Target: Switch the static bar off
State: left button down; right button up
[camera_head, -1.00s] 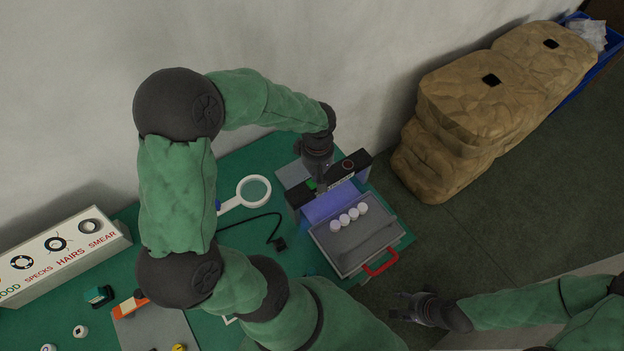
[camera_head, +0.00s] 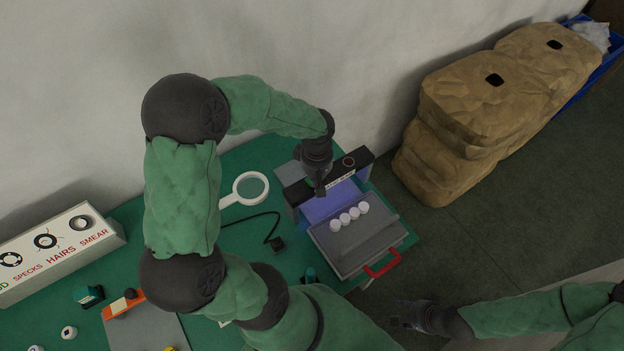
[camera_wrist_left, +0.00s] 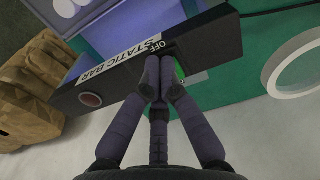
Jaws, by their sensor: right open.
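The static bar (camera_head: 352,171) is a black bar above a bluish-lit panel at the right end of the green table. In the left wrist view the bar (camera_wrist_left: 118,82) shows a "STATIC BAR" label, the word "OFF" near one end and a round red-ringed part near the other. My left gripper (camera_head: 320,190) is over the bar. In the left wrist view its fingertips (camera_wrist_left: 160,68) are together beside "OFF", hiding part of the bar. A bright green patch shows beside them; the switch's position cannot be told. My right gripper (camera_head: 402,311) is open and empty, off the table.
A grey tray (camera_head: 350,258) with a red handle and several white round pieces stands in front of the bar. A magnifier (camera_head: 246,188) and black cable (camera_head: 262,222) lie left of it. Brown sacks (camera_head: 455,120) stand right, against the wall.

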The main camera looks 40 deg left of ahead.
pick_arm(q)
jog(key=shift+f+b, duration=0.45)
jog(key=shift+f, duration=0.15)
jog(key=shift+a, duration=0.1)
jog(key=shift+r+p, duration=1.15)
jog(key=shift+r, duration=0.95)
notch_tip(320, 180, up, 12)
jog(key=shift+f, duration=0.15)
